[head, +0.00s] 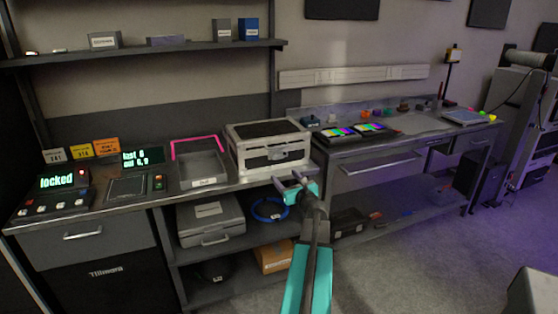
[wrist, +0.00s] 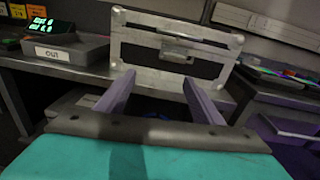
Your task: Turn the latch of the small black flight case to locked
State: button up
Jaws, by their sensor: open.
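The small black flight case (head: 268,146) stands on the bench, with pale metal edges and corners and a dark top panel. In the wrist view the flight case (wrist: 140,53) shows its front face, with a metal latch plate (wrist: 176,54) at the upper middle. The latch (head: 277,154) also shows small in the head view; I cannot tell its exact position. My gripper (head: 290,178) is in front of and below the case front, apart from it. In the wrist view my gripper's two fingers (wrist: 155,88) are spread with nothing between them.
A tray (head: 208,181) marked OUT in the wrist view stands left of the case. A display (head: 57,181) reading "locked" is at the far left. Colour-screen devices (head: 355,131) lie to the right. A grey case (head: 211,220) and blue cable coil (head: 269,209) sit on the shelf below.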

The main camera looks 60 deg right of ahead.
aim_at(278, 158)
jog(key=shift+s+d+r+m+h, duration=0.4)
jog(key=shift+s+d+r+m, duration=0.2)
jog(key=shift+s+d+r, duration=0.35)
jog(key=shift+w+f, duration=0.1)
jog(key=shift+p+x, duration=1.2)
jog(key=shift+x, duration=5.6)
jog(key=shift+f, duration=0.1)
jog(key=c, duration=1)
jog(key=shift+a+f, duration=0.1)
jog(key=shift+a, duration=0.1)
jog(key=shift+d, duration=0.1)
